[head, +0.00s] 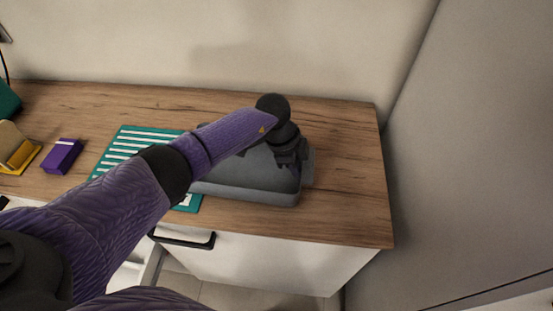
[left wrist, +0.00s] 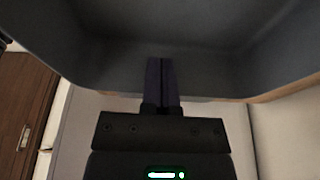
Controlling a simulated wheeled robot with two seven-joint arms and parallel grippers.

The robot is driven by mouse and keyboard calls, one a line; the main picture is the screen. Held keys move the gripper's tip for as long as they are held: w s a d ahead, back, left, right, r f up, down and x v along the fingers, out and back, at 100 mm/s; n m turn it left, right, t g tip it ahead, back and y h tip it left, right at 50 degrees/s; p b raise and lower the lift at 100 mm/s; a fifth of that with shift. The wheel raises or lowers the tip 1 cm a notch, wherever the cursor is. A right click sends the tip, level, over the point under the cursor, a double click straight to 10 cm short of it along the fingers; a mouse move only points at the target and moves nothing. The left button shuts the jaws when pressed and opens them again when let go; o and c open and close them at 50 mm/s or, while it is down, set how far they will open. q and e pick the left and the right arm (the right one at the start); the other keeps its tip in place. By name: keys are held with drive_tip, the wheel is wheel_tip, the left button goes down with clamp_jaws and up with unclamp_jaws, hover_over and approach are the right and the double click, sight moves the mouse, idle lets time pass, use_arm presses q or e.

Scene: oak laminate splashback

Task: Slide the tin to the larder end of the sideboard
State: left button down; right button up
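The tin (head: 245,188) is a dark grey, open, rectangular tray lying flat on the sideboard top (head: 345,200), with its left part over a teal striped mat. Its inside and wall also fill the upper part of the left wrist view (left wrist: 90,70). My left gripper (head: 296,169) reaches down at the tin's right end, with its fingertips low beside the right wall. In the left wrist view its two fingers (left wrist: 162,62) are together, with nothing visible between them. I cannot tell whether they touch the tin. My left arm hides part of the tin. My right gripper is out of view.
A tall grey larder side (head: 470,150) stands beyond the sideboard's right edge. Bare wood lies between the tin and that edge. To the left are the teal striped mat (head: 128,145), a purple box (head: 62,156) and a yellow holder (head: 18,150). A drawer front with a black handle (head: 185,238) is below.

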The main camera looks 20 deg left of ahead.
use_arm(q)
drive_tip(key=d, duration=0.2)
drive_tip(key=w+d+b, duration=0.1)
drive_tip(key=d, duration=0.4)
drive_tip(key=shift+w+d+f, duration=0.2)
drive_tip(key=shift+d, duration=0.15)
drive_tip(key=d+b, duration=0.2)
drive_tip(key=d, duration=0.1)
drive_tip(key=w+d+b, duration=0.1)
drive_tip(key=d+b, duration=0.1)
drive_tip(key=d, duration=0.1)
drive_tip(key=shift+w+d, duration=0.1)
drive_tip(key=shift+d, duration=0.05)
drive_tip(key=shift+d+r, duration=0.1)
drive_tip(key=shift+d, duration=0.05)
drive_tip(key=shift+r, duration=0.1)
